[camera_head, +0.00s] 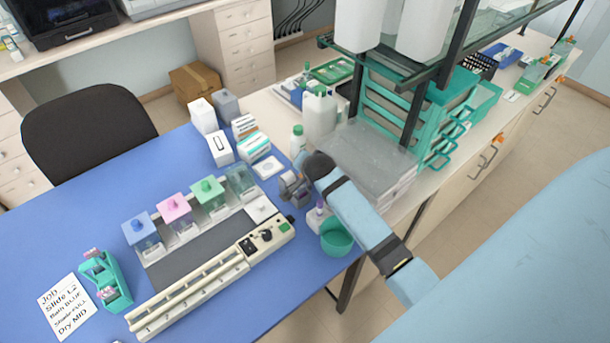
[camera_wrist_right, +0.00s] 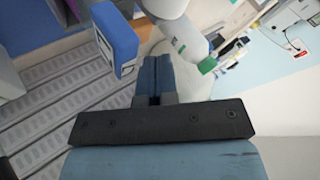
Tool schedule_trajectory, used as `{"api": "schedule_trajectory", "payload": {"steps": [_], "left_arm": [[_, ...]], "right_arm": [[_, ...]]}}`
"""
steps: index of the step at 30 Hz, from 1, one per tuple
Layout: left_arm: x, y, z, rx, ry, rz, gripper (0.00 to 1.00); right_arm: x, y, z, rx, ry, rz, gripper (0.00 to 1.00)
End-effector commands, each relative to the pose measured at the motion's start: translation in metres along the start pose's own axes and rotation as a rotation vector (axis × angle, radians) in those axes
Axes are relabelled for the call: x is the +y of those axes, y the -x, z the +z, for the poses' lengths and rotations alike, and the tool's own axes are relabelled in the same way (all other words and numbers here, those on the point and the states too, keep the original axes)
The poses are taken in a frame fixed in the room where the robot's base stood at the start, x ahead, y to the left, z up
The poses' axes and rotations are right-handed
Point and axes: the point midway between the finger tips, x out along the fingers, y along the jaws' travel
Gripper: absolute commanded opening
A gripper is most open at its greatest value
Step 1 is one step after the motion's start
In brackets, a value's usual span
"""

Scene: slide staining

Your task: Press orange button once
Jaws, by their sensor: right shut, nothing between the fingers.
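The cream staining device has a control panel (camera_head: 265,238) with dark knobs and a green patch (camera_head: 285,227). I cannot make out an orange button on it in either view. My left gripper is not in view.
Blue, pink and green-lidded jars (camera_head: 208,192) stand along the device. A teal cup (camera_head: 336,237) stands by the table's right edge. White bottles (camera_head: 319,115) and a clear box stack (camera_head: 365,160) stand behind my right arm. The blue table (camera_head: 70,220) is clear at left.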

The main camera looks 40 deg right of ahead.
Motion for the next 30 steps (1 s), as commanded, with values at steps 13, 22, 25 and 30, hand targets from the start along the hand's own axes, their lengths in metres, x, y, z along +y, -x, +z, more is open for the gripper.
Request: {"api": "schedule_trajectory", "payload": {"steps": [13, 22, 25, 30], "left_arm": [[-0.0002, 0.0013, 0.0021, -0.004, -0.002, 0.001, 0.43], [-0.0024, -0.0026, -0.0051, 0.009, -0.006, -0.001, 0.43], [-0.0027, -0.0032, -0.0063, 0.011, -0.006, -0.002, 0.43], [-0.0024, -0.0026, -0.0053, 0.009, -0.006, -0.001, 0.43]], "right_arm": [[0.0, 0.0, 0.0, 0.0, 0.0, 0.0, 0.0], [0.0033, -0.0043, 0.003, -0.001, -0.001, 0.001, 0.0], [0.0045, -0.006, 0.0044, -0.001, 0.0, 0.001, 0.0], [0.0045, -0.006, 0.0044, 0.0, 0.0, 0.0, 0.0]]}}
